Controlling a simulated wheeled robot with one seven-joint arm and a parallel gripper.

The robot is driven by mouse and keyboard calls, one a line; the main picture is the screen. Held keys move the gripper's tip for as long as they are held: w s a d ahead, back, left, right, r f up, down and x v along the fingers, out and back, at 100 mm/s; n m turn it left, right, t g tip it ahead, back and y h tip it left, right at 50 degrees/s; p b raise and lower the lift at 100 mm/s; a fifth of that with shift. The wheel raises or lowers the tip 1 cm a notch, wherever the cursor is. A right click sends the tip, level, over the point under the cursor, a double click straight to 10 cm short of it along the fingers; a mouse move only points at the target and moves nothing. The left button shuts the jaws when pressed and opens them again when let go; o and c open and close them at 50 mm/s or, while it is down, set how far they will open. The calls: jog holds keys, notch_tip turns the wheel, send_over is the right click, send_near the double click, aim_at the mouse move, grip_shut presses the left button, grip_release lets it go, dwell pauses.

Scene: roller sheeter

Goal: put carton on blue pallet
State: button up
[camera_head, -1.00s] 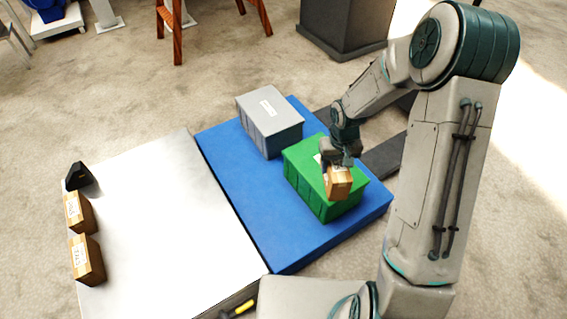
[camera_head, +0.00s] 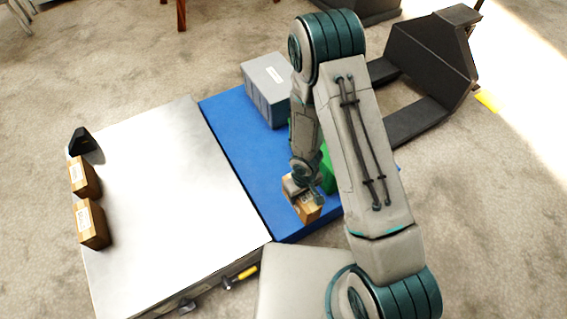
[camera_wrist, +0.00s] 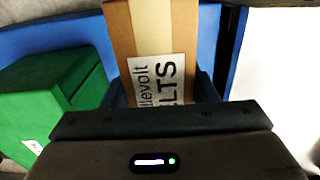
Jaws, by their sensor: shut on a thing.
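My gripper (camera_head: 303,192) is shut on a brown carton (camera_head: 308,210), low over the front left part of the blue pallet (camera_head: 235,150). The carton's tape and its white label with black letters show in the wrist view (camera_wrist: 155,60). In that view the blue pallet (camera_wrist: 50,38) lies under and around the carton; I cannot tell whether the carton touches it. A green crate (camera_head: 326,172) stands on the pallet, mostly hidden behind my arm; in the wrist view it is left of the carton (camera_wrist: 50,100). A grey crate (camera_head: 267,90) stands at the pallet's back.
A white-topped table (camera_head: 170,190) adjoins the pallet on the left. Two more cartons (camera_head: 84,177) (camera_head: 90,224) and a black object (camera_head: 84,141) stand along its left edge. A dark forked pallet jack (camera_head: 425,65) stands at the back right. The pallet's left strip is clear.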

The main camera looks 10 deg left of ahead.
jog(key=shift+w+a+f+b, duration=0.7)
jog(key=shift+w+a+f, duration=0.15)
jog(key=shift+a+f, duration=0.7)
jog(key=shift+w+a+f+b, duration=0.8)
jog(key=shift+a+f, duration=0.4)
jog(key=shift+f, duration=0.55)
jog(key=shift+w+a+f+b, duration=0.6)
jog(key=shift+w+a+f, duration=0.35)
jog(key=shift+a+f, duration=0.6)
jog(key=shift+d+f, duration=0.1)
jog(key=shift+d, duration=0.05)
jog(key=shift+f, duration=0.1)
jog(key=o, duration=1.3)
